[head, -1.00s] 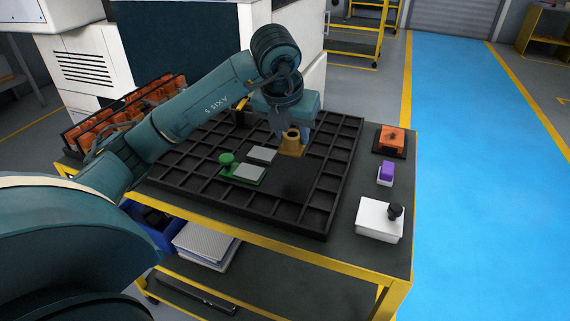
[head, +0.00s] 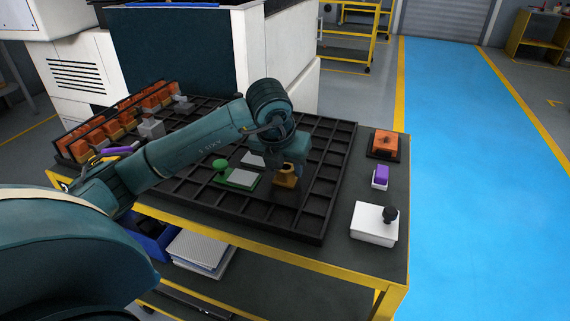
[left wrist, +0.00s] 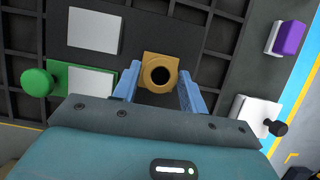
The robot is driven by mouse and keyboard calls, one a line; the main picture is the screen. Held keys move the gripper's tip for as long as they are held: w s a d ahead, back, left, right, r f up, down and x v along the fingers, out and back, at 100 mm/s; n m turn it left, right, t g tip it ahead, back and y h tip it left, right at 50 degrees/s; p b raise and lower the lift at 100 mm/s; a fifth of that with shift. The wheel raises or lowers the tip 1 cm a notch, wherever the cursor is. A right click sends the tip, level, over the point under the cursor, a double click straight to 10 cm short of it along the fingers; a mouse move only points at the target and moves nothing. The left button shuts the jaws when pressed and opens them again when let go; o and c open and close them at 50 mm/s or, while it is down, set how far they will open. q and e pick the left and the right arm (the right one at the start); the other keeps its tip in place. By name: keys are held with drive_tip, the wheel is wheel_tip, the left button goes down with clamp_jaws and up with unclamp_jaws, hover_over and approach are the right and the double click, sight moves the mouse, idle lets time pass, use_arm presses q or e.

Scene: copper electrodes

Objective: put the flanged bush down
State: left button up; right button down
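The flanged bush (head: 285,178) is tan-orange with a square flange and a round dark bore. It is under my left gripper (head: 286,168) in the head view, at the dark plain area of the black tray (head: 322,190). In the left wrist view the bush (left wrist: 148,62) sits between the two blue fingertips of my left gripper (left wrist: 159,78), bore facing the camera. The fingers appear closed on its sides. Whether its underside touches the surface is hidden. My right gripper is not in view.
A green plate with a knob (head: 222,165) and pale grey plates (head: 243,177) lie left of the bush. Along the table's right side stand an orange block (head: 386,142), a purple-topped block (head: 381,174) and a white box with a black knob (head: 373,225). Empty tray compartments surround the area.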

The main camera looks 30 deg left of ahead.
use_arm(q)
drive_tip(key=o, duration=0.3)
drive_tip(key=shift+r, duration=0.3)
drive_tip(key=p+v, duration=0.1)
drive_tip(key=v, duration=1)
drive_tip(key=shift+s+r, duration=0.2)
drive_tip(key=shift+r, duration=0.2)
